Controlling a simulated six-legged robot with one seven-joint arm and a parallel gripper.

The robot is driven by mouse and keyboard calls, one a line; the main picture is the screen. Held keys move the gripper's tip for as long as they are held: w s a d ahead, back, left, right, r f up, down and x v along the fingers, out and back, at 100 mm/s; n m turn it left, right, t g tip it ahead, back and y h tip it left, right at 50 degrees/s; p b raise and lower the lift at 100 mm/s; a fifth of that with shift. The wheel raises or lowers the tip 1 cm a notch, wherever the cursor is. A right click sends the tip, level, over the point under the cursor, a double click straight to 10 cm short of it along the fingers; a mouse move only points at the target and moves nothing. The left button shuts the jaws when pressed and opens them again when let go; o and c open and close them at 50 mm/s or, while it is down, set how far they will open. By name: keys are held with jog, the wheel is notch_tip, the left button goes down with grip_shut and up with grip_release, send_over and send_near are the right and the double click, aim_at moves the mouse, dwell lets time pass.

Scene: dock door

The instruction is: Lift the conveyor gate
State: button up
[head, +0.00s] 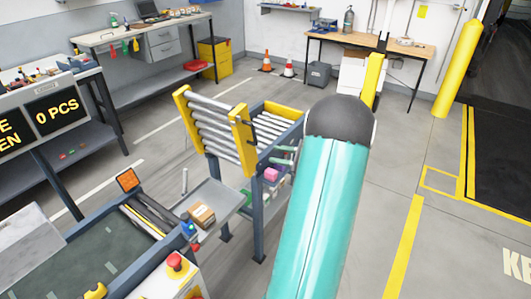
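The conveyor gate (217,132) is a section of grey rollers between yellow side plates. It stands tilted steeply up at the near end of a blue-framed roller conveyor (277,107). A gap with a low grey tray (212,196) lies between it and the dark belt conveyor in front. My teal arm with its dark round joint crosses the right middle of the view and covers part of the roller conveyor's right side. My gripper cannot be made out. Small pale green parts show beside the arm near the gate's right plate, and I cannot tell what they belong to.
A small brown box (202,215) sits on the tray. The belt conveyor (85,255) has a red button (175,261) at its corner. Benches stand behind; a yellow post (459,68) is at right. The right floor is clear.

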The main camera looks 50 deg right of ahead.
jog(key=shift+s+r, duration=0.1)
jog(key=shift+s, duration=0.4)
